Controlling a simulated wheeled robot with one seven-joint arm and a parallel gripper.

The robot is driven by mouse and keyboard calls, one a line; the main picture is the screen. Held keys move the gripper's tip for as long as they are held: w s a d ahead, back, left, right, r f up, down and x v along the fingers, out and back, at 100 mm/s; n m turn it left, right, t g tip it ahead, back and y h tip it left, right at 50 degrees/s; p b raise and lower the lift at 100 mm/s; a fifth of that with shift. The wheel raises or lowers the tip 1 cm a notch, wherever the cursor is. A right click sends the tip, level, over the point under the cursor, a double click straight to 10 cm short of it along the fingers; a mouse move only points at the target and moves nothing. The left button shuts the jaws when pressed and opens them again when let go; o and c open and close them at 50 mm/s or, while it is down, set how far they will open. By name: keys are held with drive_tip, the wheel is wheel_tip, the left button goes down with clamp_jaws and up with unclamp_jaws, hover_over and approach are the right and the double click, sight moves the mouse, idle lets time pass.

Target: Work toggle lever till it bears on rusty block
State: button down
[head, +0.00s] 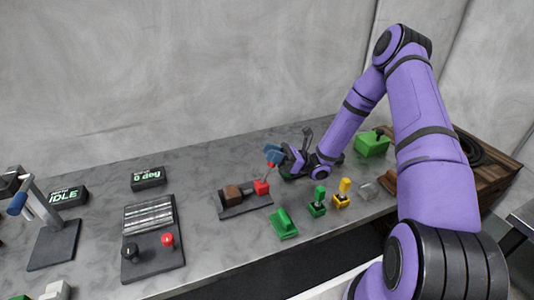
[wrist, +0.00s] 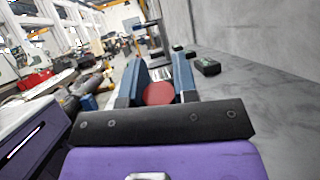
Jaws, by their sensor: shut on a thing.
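The toggle clamp's dark base plate (head: 246,208) lies on the bench in the middle of the head view. The rusty brown block (head: 232,192) sits on its left part, and a red clamp body (head: 262,187) stands on its right part. The toggle lever (head: 268,174) rises from the red body, tilted slightly right, to my gripper (head: 274,154). My gripper's blue fingers are shut on the lever's top. In the wrist view the lever's red knob (wrist: 158,93) shows between the fingers. A small space shows between red body and block; whether any part touches the block is too small to tell.
A green piece (head: 284,223), a green-handled switch (head: 317,202) and a yellow-handled one (head: 342,194) stand front right of the clamp. A panel with black and red knobs (head: 152,243) lies left. A green box (head: 372,144) stands behind my arm. Bare bench lies behind the clamp.

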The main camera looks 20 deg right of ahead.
drive_tip(key=shift+d+f+y, duration=0.2)
drive_tip(key=shift+d+y, duration=0.2)
drive_tip(key=shift+d, duration=0.05)
drive_tip(key=c, duration=0.9)
unclamp_jaws()
drive_tip(key=s+d+f, duration=0.1)
drive_tip(key=d, duration=0.4)
drive_tip(key=s+d, duration=0.1)
drive_tip(key=d, duration=0.4)
drive_tip(key=s+d+f, duration=0.1)
drive_tip(key=d, duration=0.5)
drive_tip(key=shift+s+f, duration=0.3)
drive_tip(key=shift+s, duration=0.1)
